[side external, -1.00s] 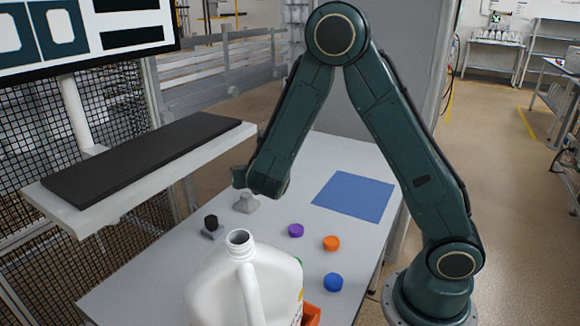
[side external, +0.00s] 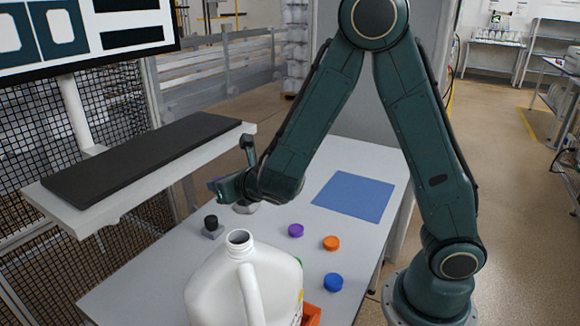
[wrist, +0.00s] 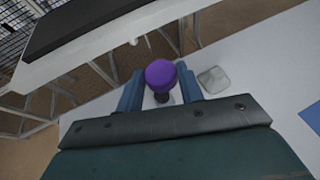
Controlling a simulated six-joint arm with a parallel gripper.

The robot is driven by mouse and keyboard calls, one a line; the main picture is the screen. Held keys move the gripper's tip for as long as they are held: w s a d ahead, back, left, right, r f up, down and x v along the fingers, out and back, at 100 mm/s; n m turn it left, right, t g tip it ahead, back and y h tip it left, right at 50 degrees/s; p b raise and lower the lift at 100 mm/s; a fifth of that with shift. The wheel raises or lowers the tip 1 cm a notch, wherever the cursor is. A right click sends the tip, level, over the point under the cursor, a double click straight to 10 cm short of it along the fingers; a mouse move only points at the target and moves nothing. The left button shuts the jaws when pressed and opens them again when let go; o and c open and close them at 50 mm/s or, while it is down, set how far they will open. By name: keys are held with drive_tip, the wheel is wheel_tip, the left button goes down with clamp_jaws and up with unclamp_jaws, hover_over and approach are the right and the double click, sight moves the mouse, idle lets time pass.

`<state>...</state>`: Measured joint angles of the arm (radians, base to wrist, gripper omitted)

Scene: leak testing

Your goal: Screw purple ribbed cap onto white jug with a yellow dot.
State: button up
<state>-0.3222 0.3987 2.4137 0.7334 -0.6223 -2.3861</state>
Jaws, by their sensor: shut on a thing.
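The white jug (side external: 215,290) stands upright at the front of the table, its threaded neck (side external: 239,240) open and uncapped. A small yellow patch shows at its right edge; I cannot tell if it is a dot. My gripper (side external: 217,186) is shut on a purple cap (wrist: 161,74), held above the table behind and left of the jug neck. The cap sits between the two blue fingers in the wrist view; its ribs are too small to make out. Another purple cap (side external: 295,230) lies on the table right of the jug neck.
An orange cap (side external: 330,243), a blue cap (side external: 333,283) and a partly hidden green cap lie near the jug. An orange bin (side external: 312,315) is behind it. A black knob on a grey block (side external: 212,228) and a grey piece (wrist: 213,80) stand left. A blue mat (side external: 354,195) lies clear.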

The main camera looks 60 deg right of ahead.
drive_tip(key=d+f+m+g+h, duration=0.25)
drive_tip(key=d+m+h, duration=0.25)
drive_tip(key=d, duration=0.7)
drive_tip(key=m+g, duration=1.9)
drive_tip(key=g, duration=0.1)
hover_over(345, 201)
drive_tip(key=shift+f, duration=1.5)
drive_tip(key=shift+f, duration=2.55)
drive_tip(key=shift+f, duration=0.1)
drive_tip(key=shift+f, duration=2.2)
